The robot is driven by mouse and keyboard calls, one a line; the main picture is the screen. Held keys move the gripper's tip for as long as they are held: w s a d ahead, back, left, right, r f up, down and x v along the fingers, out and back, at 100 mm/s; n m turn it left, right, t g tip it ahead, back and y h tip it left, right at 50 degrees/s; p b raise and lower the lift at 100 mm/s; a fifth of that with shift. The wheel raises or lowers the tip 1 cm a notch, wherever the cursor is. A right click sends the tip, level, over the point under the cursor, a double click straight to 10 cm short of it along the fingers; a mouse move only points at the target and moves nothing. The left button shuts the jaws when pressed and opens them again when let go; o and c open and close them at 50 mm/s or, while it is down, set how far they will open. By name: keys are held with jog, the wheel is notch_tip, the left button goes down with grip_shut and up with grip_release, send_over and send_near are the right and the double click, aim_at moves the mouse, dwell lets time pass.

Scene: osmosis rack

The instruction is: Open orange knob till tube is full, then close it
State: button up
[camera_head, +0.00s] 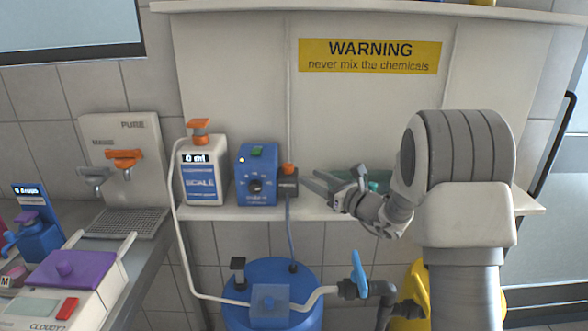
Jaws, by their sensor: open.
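Several orange parts show. A smaller orange piece (289,169) tops the dark block on the right side of the blue dial box (257,177). An orange tap (124,158) is under the word PURE on the left wall panel. A pale tube (173,215) runs from the scale down to the blue tank; its fill level cannot be told. My gripper (318,184) is open and empty, just right of the dark block; contact cannot be told.
The shelf (340,212) carries the scale and the blue box. A greenish object on it is partly hidden behind my gripper. Below are a blue tank (272,275), a blue valve handle (358,272) and a yellow container (412,275). A counter with devices is at left.

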aim_at(292, 167)
jog(key=x, duration=0.8)
grip_shut()
